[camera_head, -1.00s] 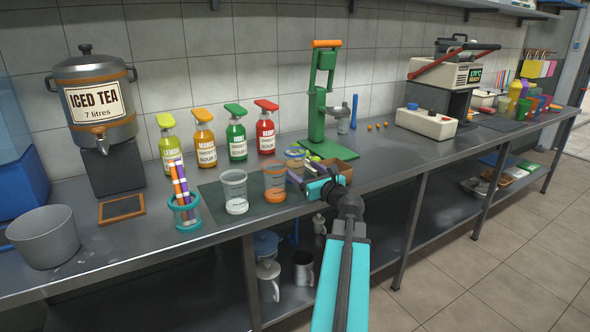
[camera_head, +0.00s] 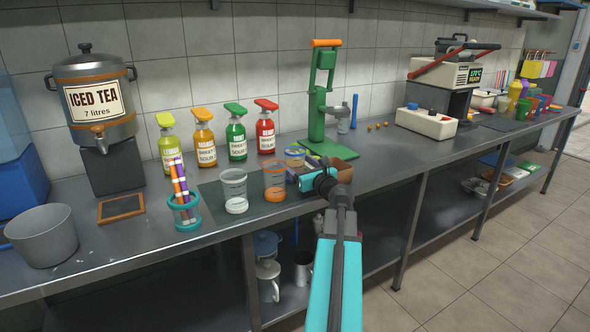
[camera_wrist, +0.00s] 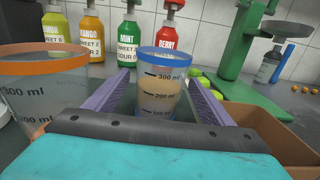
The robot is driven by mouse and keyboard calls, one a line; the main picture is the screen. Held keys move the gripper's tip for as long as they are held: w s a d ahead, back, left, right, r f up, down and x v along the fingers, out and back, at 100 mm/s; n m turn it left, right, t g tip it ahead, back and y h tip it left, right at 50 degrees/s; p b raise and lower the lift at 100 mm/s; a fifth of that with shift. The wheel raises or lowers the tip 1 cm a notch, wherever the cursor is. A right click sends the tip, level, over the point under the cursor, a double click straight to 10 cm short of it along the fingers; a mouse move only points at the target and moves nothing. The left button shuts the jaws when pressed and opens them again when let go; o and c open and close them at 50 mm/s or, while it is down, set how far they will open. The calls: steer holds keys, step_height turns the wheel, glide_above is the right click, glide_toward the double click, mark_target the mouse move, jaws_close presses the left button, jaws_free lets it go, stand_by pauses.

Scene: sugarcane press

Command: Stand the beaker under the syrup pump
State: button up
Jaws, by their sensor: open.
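A clear beaker with a blue rim (camera_wrist: 160,85) stands upright between the two purple fingers of my open gripper (camera_wrist: 158,98) in the wrist view. No clear contact with the fingers shows. In the head view its rim (camera_head: 295,152) shows just behind my gripper (camera_head: 297,172), which hides its lower part. An orange-rimmed beaker (camera_head: 274,182) and a white-based clear beaker (camera_head: 234,190) stand to the left on the dark mat. Syrup pump bottles stand along the wall: yellow lemon (camera_head: 170,150), orange mango (camera_head: 205,145), green mint (camera_head: 237,140) and red berry (camera_head: 266,135).
A green press (camera_head: 318,105) stands behind, with a brown box (camera_head: 344,170) close right of my gripper. A pen cup (camera_head: 185,212), iced tea urn (camera_head: 97,100) and grey pot (camera_head: 43,236) are left. Little free room lies between the beakers.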

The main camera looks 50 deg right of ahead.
steer(key=shift+w+d, duration=0.25)
steer(key=shift+w, duration=0.45)
steer(key=c, duration=1.4)
steer(key=shift+r, duration=0.25)
steer(key=shift+r+p, duration=1.3)
steer(key=shift+r, duration=3.35)
steer(key=shift+r, duration=0.1)
